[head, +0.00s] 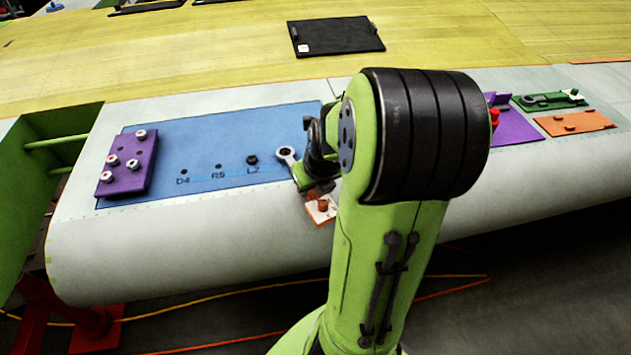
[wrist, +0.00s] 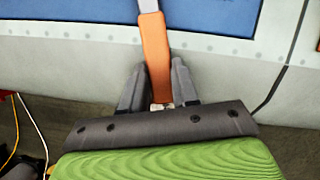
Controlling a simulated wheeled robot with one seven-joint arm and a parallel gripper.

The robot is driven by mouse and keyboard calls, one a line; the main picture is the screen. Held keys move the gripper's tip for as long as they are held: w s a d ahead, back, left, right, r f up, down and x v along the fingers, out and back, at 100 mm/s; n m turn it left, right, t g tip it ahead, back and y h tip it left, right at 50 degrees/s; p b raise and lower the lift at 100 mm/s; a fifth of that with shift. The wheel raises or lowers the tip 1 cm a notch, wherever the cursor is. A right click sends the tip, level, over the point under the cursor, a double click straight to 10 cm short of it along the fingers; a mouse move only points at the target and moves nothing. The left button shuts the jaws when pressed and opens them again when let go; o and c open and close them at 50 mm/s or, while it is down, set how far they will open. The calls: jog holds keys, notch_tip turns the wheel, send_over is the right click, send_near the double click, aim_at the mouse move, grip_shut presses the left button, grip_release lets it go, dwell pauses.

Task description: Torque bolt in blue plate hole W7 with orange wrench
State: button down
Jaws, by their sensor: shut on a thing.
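My gripper (wrist: 157,72) is shut on the orange handle of the wrench (wrist: 154,45), which points away from me with its grey shaft over the blue plate (wrist: 215,15). In the head view the wrench's grey ring end (head: 287,154) shows above the right part of the blue plate (head: 215,140), right of a dark bolt (head: 252,159) at the hole marked L2. Holes marked D4 and R5 lie further left. I see no W7 mark; my arm covers the plate's right end. I cannot tell whether the ring touches a bolt.
A purple block (head: 128,165) with several white-and-red pieces sits at the plate's left end. An orange-and-white piece (head: 320,207) is partly hidden by my arm. A green tray (head: 549,101) and an orange plate (head: 573,124) lie right. A black panel (head: 336,36) lies behind.

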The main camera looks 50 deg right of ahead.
jog(key=shift+r, duration=0.1)
dwell(0.4)
notch_tip(320, 180, up, 7)
jog(key=p, duration=0.7)
